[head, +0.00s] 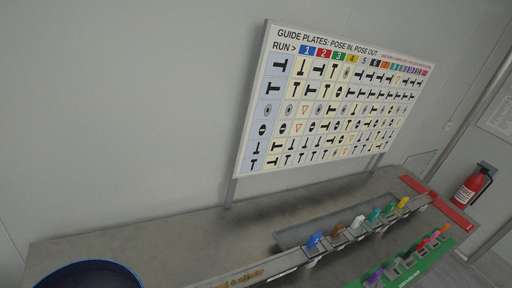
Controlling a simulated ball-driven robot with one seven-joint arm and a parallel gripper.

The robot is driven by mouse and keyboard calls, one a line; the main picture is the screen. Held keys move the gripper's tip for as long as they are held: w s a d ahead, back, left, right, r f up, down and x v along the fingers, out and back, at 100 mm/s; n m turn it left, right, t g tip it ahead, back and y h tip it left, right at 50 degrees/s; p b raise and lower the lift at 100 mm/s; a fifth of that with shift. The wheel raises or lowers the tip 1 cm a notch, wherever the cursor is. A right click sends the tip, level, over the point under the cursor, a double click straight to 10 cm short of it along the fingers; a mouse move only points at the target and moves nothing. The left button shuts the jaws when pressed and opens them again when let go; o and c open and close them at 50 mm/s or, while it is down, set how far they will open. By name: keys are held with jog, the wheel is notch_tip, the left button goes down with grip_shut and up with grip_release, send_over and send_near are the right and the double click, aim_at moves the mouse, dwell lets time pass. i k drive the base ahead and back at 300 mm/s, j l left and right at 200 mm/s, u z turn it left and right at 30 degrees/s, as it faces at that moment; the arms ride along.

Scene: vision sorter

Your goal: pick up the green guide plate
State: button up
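Small coloured plates stand in a row of slots on a grey rail (285,262) on the bench. Two greenish plates stand toward its right end: one teal-green (375,214) and one green (389,208). They are small, and I cannot tell which is the green guide plate. Near them stand a blue plate (314,240), a brown one (338,231), a white one (357,222) and a yellow one (403,202). My gripper is not in view.
A green board (440,255) with purple, orange and red pieces lies in front of the rail. A grey tray (292,235) lies behind. A chart board (335,100) stands at the back. A red extinguisher (471,187) hangs right. The bench's left part (150,245) is clear.

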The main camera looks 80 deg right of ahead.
aim_at(389, 215)
jog(key=z, duration=2.7)
jog(key=i+l, duration=0.2)
jog(key=l, duration=0.25)
jog(key=i+l, duration=0.25)
jog(key=l, duration=0.2)
jog(key=i+l+u, duration=0.1)
jog(key=l, duration=0.35)
jog(key=i+l, duration=0.3)
jog(key=l, duration=0.15)
jog(key=i+l, duration=0.2)
jog(key=l, duration=0.3)
jog(key=i+l, duration=0.2)
jog(key=l, duration=0.25)
jog(key=i+l+u, duration=0.1)
jog(key=l, duration=0.35)
jog(key=i+l, duration=0.3)
jog(key=l, duration=0.2)
